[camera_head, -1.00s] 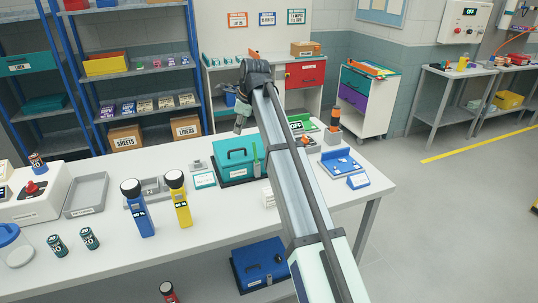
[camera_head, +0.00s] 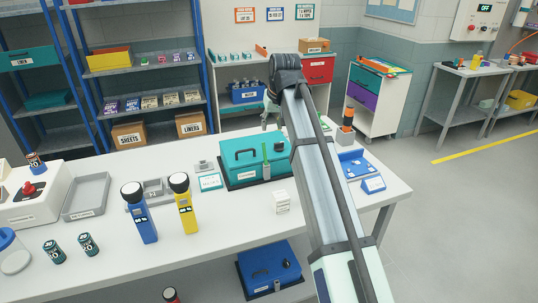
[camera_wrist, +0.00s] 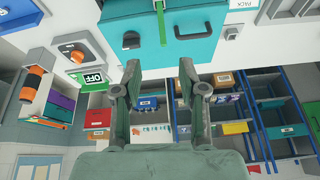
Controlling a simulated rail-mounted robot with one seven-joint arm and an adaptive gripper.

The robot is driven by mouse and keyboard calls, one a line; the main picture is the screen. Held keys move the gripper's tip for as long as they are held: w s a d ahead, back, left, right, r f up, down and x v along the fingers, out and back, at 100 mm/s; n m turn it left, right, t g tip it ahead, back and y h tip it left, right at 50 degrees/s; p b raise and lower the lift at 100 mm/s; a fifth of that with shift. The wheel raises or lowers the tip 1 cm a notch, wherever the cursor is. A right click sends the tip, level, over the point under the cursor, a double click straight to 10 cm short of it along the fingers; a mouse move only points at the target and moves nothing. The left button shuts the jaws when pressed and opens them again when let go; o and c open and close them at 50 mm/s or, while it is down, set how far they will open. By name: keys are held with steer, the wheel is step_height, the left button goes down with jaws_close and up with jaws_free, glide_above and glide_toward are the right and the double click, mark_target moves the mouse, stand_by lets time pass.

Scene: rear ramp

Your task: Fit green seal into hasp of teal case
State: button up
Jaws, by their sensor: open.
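The teal case (camera_head: 240,171) stands on a dark base on the white bench, and it fills the top of the wrist view (camera_wrist: 190,52). A slim green strip, which looks like the green seal (camera_head: 265,152), stands upright at the case, beside its black handle. It also shows in the wrist view (camera_wrist: 160,20), between handle and dial. A small grey part, probably the hasp (camera_head: 266,170), is below the strip; I cannot tell whether the strip passes through it. My gripper (camera_wrist: 159,68) is open and empty, beyond the case and partly hidden by my arm in the head view.
A white labelled box (camera_head: 282,203) stands in front of the case. A yellow flashlight (camera_head: 184,210) and blue flashlight (camera_head: 143,215) stand to the left.

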steer(key=n+p, duration=0.1)
steer(key=p, duration=0.3)
glide_toward(265, 152)
steer(key=x, duration=0.5)
steer(key=shift+d+f, duration=0.1)
steer(key=shift+d, duration=0.05)
steer(key=shift+p+x, duration=1.05)
steer(key=shift+x, duration=1.6)
jaws_close()
